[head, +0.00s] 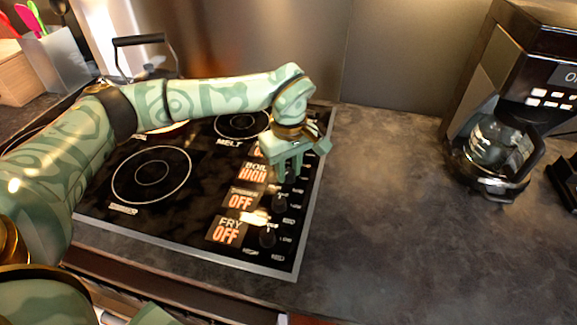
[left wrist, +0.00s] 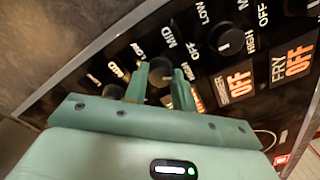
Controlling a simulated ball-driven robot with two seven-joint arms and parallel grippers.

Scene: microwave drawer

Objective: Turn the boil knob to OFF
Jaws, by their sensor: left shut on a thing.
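The black cooktop (head: 120,215) carries a column of dark knobs along its right side. The BOIL display (head: 254,173) reads HIGH. My left gripper (head: 287,172) reaches down over the knob beside that display and mostly hides it in the head view. In the left wrist view, the boil knob (left wrist: 160,70) sits between the two green fingers of my left gripper (left wrist: 160,80), which is shut on it. My right gripper is not in view.
Two lower knobs (head: 281,203) and (head: 267,237) stand close in front, with displays reading OFF. A coffee maker (head: 490,150) stands at the right. The dark counter (head: 375,210) between is clear. A pot with a raised handle (head: 139,40) is behind my left arm.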

